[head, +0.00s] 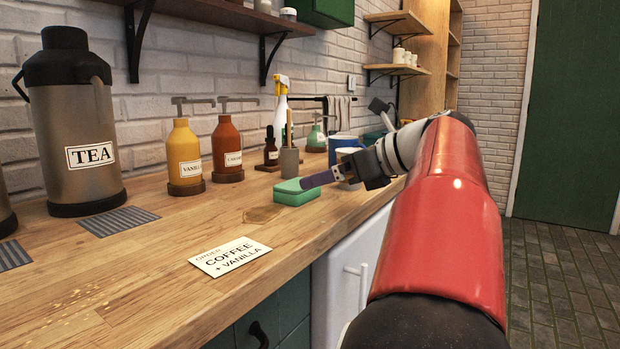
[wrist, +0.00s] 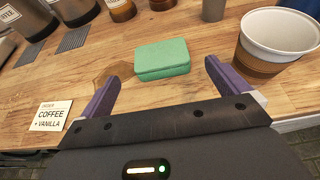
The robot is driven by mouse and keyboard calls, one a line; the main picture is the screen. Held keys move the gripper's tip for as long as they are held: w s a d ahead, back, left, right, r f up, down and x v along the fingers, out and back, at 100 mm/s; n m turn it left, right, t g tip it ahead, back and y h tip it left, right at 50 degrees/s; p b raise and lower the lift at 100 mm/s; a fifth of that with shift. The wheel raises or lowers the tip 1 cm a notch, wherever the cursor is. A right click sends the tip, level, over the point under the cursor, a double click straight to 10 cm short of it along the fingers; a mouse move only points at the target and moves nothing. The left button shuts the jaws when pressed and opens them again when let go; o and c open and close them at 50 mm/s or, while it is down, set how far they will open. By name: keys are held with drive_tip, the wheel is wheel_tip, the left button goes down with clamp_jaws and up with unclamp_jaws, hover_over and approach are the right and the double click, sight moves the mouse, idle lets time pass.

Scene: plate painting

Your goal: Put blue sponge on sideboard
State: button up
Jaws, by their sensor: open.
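A green sponge (head: 296,192) lies flat on the wooden counter (head: 150,262), near its front edge; no blue sponge shows. In the wrist view the sponge (wrist: 162,59) sits just beyond and between my two purple fingers. My gripper (head: 318,180) is open and empty; its fingertips (wrist: 162,74) are apart on either side of the line to the sponge. In the head view one finger hides the sponge's right end. I cannot tell which surface is the sideboard.
A paper cup (wrist: 275,45) stands close to the right finger. An order card (head: 229,256) lies on the counter, beside a brown spill (head: 262,213). Syrup bottles (head: 184,157), a grey holder (head: 289,162) and a tea flask (head: 75,125) stand toward the wall. The front left counter is mostly clear.

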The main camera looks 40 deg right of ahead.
drive_tip(key=shift+v, duration=1.95)
